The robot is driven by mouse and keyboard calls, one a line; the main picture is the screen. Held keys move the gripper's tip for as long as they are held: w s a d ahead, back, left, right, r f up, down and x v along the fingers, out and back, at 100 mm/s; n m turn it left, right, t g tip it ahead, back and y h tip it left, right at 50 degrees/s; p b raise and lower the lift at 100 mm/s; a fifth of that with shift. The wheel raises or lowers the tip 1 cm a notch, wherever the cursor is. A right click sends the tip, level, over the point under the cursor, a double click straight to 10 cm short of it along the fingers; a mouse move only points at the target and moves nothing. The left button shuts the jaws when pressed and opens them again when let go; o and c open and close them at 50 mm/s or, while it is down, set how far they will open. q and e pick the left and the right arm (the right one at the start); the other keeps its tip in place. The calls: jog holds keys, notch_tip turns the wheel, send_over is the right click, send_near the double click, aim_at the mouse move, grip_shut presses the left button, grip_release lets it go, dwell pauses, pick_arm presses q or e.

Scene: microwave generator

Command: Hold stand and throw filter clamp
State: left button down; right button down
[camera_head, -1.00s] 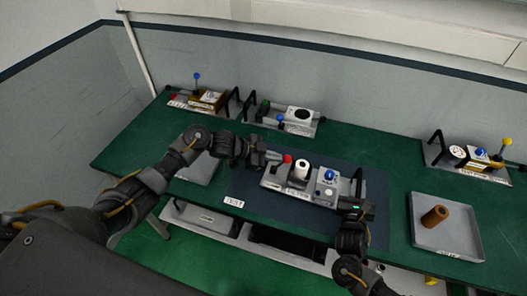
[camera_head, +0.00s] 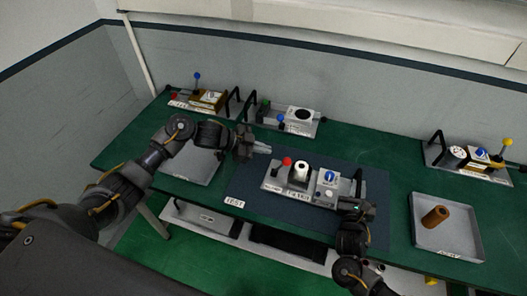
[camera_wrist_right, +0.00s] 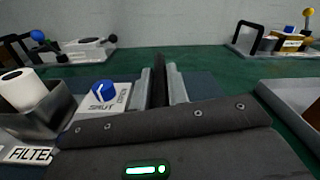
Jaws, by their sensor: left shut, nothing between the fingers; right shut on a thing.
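The grey filter stand (camera_head: 301,198) sits on the dark mat, with a red knob (camera_head: 287,161) at its left, a white cylinder (camera_head: 300,175) in the middle and a blue knob (camera_head: 329,176) on its right block. The label, white cylinder (camera_wrist_right: 22,90) and blue knob (camera_wrist_right: 104,86) also show in the right wrist view. My left gripper (camera_head: 264,148) is shut and empty, up and left of the red knob, apart from it. My right gripper (camera_head: 358,194) is shut on the black handle at the stand's right end; its fingers show upright in the wrist view (camera_wrist_right: 161,85).
A grey tray with a brown cylinder (camera_head: 436,216) lies at right; another tray (camera_head: 197,168) is behind my left arm. Other stands line the back: one with a black-topped cylinder (camera_head: 298,113), one with a yellow knob (camera_head: 507,142), and one at far left (camera_head: 207,99).

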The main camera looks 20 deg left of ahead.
pick_arm(q)
jog(key=v, duration=0.9)
jog(key=shift+a, duration=0.25)
pick_arm(e)
jog(key=shift+d+f, duration=0.1)
pick_arm(q)
jog(key=shift+s+r, duration=0.15)
pick_arm(e)
jog(key=c, duration=1.3)
grip_release()
pick_arm(q)
jog(key=shift+d, duration=0.1)
pick_arm(e)
jog(key=s, duration=1)
jog(key=shift+s+a, duration=0.25)
jog(key=shift+s, duration=0.15)
jog(key=shift+s+d, duration=0.1)
jog(key=shift+s, duration=0.45)
jog(key=shift+s, duration=0.1)
